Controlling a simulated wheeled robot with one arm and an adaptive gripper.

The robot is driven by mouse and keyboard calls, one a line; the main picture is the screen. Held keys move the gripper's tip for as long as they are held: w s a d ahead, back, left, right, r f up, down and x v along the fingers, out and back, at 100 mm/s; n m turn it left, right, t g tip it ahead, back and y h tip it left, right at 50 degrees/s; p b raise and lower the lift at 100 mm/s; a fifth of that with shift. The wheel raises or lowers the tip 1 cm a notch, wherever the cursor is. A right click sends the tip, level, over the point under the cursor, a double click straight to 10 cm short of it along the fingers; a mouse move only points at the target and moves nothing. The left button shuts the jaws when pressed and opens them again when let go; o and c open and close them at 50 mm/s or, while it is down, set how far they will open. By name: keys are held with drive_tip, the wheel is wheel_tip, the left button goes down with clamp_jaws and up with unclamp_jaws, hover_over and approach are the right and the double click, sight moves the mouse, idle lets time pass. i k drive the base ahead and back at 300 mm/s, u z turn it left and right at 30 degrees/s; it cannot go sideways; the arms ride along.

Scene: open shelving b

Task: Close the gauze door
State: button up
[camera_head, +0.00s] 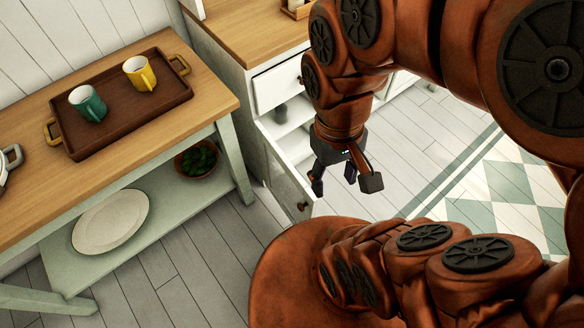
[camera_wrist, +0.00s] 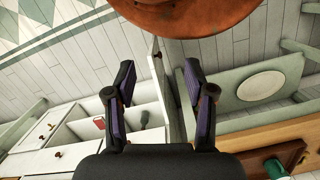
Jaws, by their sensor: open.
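The gauze door (camera_head: 284,172) of the white cabinet stands open in the head view, swung out toward me, with a small dark knob (camera_head: 303,206) near its free edge. In the wrist view the door (camera_wrist: 159,88) shows nearly edge-on between the two fingers. My gripper (camera_head: 344,182) is open and empty, pointing down just right of the door's free edge in the head view. The fingers also frame the wrist view (camera_wrist: 158,76). I cannot tell whether a finger touches the door. My arm hides part of the cabinet.
A wooden-topped side table (camera_head: 190,118) stands left of the door, carrying a brown tray (camera_head: 115,112) with a green mug (camera_head: 88,103) and a yellow mug (camera_head: 140,74). Its lower shelf holds a plate (camera_head: 110,220) and a plant bowl (camera_head: 197,158).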

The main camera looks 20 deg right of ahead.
sight(308, 210)
drive_tip(key=z, duration=1.6)
drive_tip(key=k, duration=1.3)
drive_tip(key=u, duration=2.05)
drive_tip(key=i, duration=0.5)
drive_tip(key=z, duration=0.05)
